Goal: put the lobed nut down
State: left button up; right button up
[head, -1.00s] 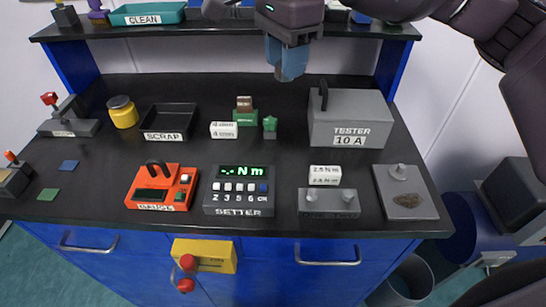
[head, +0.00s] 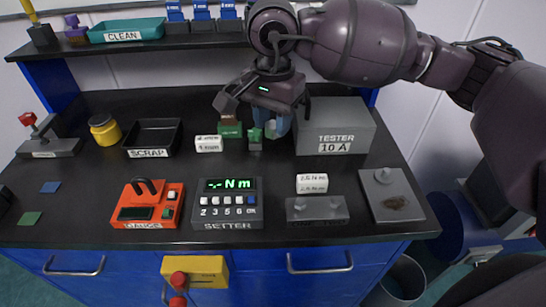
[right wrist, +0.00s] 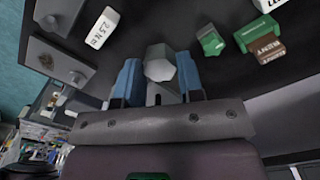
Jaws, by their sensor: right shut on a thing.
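My right gripper (head: 273,127) is low over the back of the counter, pointing down, just left of the grey tester box (head: 335,130). In the right wrist view its two blue fingers (right wrist: 158,82) are shut on a grey, faceted piece, which I take to be the lobed nut (right wrist: 160,64). In the head view the fingers mostly hide it, and I cannot tell whether it touches the counter. A green lobed piece (head: 255,135) on a small grey base stands close to the left of the fingers; it also shows in the wrist view (right wrist: 210,41). My left gripper is not in view.
A green block (head: 231,130) with a brown piece and a white label block (head: 208,144) stand to the left.

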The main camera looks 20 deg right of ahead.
send_over(273, 171)
notch_tip(273, 171, down, 5)
jog(key=shift+r, duration=0.1)
jog(key=shift+f, duration=0.7)
notch_tip(273, 171, down, 3)
jog(key=shift+f, duration=0.35)
jog(key=shift+f, duration=0.2)
jog(key=o, duration=0.9)
jog(key=shift+r, duration=0.15)
